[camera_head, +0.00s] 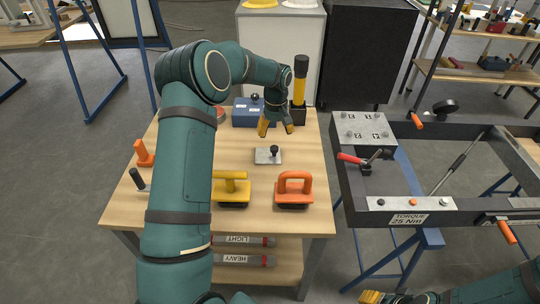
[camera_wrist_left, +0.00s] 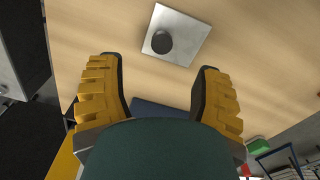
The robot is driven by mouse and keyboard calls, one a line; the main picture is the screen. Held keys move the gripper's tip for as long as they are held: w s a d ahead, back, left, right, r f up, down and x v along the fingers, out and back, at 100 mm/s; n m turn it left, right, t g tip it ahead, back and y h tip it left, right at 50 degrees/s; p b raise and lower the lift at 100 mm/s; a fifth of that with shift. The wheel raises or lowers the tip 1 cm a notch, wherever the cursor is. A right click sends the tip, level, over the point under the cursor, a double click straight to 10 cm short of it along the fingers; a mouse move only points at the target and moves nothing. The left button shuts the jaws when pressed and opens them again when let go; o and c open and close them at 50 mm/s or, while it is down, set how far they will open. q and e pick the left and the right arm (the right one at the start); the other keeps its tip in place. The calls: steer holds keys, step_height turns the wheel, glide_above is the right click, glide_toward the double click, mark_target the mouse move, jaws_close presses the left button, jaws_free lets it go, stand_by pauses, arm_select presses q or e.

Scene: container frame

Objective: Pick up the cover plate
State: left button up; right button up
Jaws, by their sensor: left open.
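The cover plate (camera_head: 261,158) is a small grey metal plate with a black knob on top. It lies flat on the wooden table. My left gripper (camera_head: 276,126) is open and empty above the table, just behind the plate in the head view. In the left wrist view the plate (camera_wrist_left: 187,33) lies beyond the spread fingertips of my left gripper (camera_wrist_left: 160,65), with its knob roughly in line with the gap between them. My right gripper (camera_head: 371,297) shows only partly at the bottom edge; its jaw state is unclear.
A yellow-handled tool (camera_head: 232,190) and an orange-handled tool (camera_head: 294,188) stand in front of the plate. A blue box (camera_head: 244,112) and a black holder (camera_head: 299,115) with a yellow-and-black tool stand behind. A dark frame (camera_head: 435,205) is to the right. Bare tabletop surrounds the plate.

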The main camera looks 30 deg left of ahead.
mark_target(274, 147)
arm_select(q)
step_height(274, 147, down, 4)
steer(key=shift+r, duration=0.25)
step_height(274, 147, down, 5)
steer(key=shift+a+f+b, duration=0.1)
steer(key=shift+a+b, duration=0.05)
steer(key=shift+b, duration=0.8)
jaws_close()
